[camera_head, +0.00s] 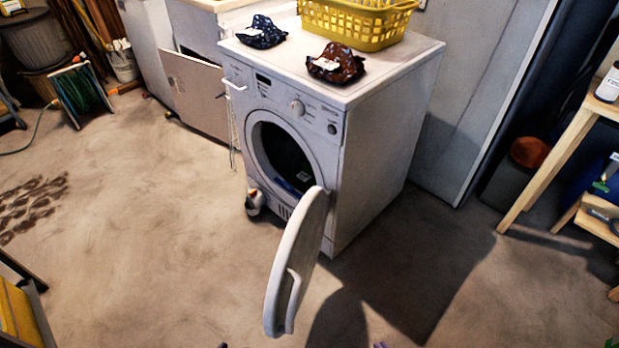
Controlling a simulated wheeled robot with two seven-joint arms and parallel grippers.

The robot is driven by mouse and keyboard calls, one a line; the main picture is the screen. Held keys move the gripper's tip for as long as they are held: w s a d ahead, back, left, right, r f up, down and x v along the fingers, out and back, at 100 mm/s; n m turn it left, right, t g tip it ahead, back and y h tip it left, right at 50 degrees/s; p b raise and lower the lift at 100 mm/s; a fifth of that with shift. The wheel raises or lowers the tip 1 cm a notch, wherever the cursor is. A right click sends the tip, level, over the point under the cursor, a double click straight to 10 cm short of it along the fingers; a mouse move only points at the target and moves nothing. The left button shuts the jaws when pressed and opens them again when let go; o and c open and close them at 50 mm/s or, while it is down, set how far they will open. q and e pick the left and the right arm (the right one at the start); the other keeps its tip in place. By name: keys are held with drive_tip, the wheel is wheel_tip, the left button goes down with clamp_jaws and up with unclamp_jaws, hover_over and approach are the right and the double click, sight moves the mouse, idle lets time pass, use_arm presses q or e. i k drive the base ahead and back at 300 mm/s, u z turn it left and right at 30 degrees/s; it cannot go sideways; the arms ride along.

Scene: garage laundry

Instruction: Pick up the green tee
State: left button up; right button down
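I cannot make out a green tee for certain. The white washing machine (376,150) stands in the middle with its round door (297,262) swung open toward me. Inside its dark drum (283,152) there is a dark mass with a small pale patch and a blue patch near the lower rim; whether this is cloth, and its colour, is too dark to tell. Only tiny slivers show at the bottom edge, seemingly tips of my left gripper (222,345) and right gripper (380,345). Their opening cannot be seen, and both are well below the drum.
On the machine top are a dark blue patterned cloth (261,32), a brown patterned cloth (336,63) and a yellow basket (358,23). A small bottle-like item (254,202) stands by the machine's front left. A wooden table (563,150) is at right. The left floor is mostly clear.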

sight(304, 173)
drive_tip(key=k, duration=1)
drive_tip(key=u, duration=1.15)
drive_tip(key=i, duration=4.55)
drive_tip(key=z, duration=2.45)
drive_tip(key=i, duration=1)
